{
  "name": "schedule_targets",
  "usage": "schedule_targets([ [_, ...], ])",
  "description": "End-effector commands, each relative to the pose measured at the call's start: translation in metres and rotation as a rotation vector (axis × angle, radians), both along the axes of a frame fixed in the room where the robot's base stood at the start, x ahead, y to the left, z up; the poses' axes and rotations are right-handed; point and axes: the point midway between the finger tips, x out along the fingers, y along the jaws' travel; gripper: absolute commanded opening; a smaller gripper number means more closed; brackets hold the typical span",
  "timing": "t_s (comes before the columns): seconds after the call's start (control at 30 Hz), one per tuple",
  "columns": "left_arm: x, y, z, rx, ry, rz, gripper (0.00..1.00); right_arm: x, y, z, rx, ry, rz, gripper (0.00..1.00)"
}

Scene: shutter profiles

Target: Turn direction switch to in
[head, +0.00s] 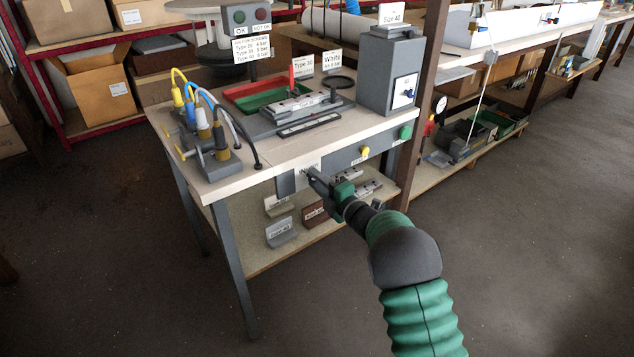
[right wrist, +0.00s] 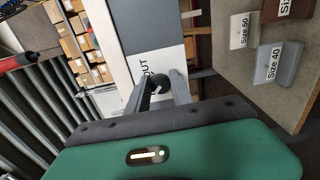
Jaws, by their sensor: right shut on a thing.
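The direction switch (right wrist: 159,84) is a small dark knob on the front panel under the tabletop. In the right wrist view it sits between my fingertips, beside a white label plate (right wrist: 131,52) on which "OUT" is readable. My right gripper (head: 311,172) reaches the panel's left part in the head view and also shows in the right wrist view (right wrist: 160,82). It is shut on the switch. The fingers hide much of the knob, so I cannot tell which way it points. My left gripper is not in view.
A yellow button (head: 365,151) and a green button (head: 405,132) are on the panel to the right. Connectors with hoses (head: 205,130) stand on the table's left end. Below is a shelf (head: 262,257) with size signs. The floor in front is clear.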

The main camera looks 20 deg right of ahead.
Motion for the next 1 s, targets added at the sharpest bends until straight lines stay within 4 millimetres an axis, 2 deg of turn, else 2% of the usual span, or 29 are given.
schedule_targets([
  [0.03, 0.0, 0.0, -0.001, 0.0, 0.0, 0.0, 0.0, -0.002, 0.002, -0.008, -0.003, 0.016, 0.005, 0.0],
  [0.2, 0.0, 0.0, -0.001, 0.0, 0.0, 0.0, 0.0, -0.002, 0.003, -0.009, -0.002, 0.016, 0.005, 0.0],
  [0.23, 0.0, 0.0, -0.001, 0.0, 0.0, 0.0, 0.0, -0.002, 0.003, -0.009, -0.002, 0.017, 0.005, 0.29],
  [0.37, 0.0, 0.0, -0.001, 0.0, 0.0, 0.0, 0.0, -0.001, 0.002, -0.008, -0.001, 0.015, 0.004, 0.46],
  [0.63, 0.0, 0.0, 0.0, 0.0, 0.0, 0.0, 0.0, -0.002, 0.001, -0.003, 0.0, 0.008, 0.002, 0.48],
  [0.73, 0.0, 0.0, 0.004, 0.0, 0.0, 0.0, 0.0, -0.009, -0.003, -0.002, 0.0, 0.009, 0.001, 0.48],
  [0.87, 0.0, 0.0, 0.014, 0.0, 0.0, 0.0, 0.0, -0.036, -0.013, 0.001, 0.002, 0.01, -0.001, 0.48],
  [1.0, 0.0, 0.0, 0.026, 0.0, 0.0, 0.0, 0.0, -0.075, -0.027, 0.001, 0.001, 0.011, -0.001, 0.48],
])
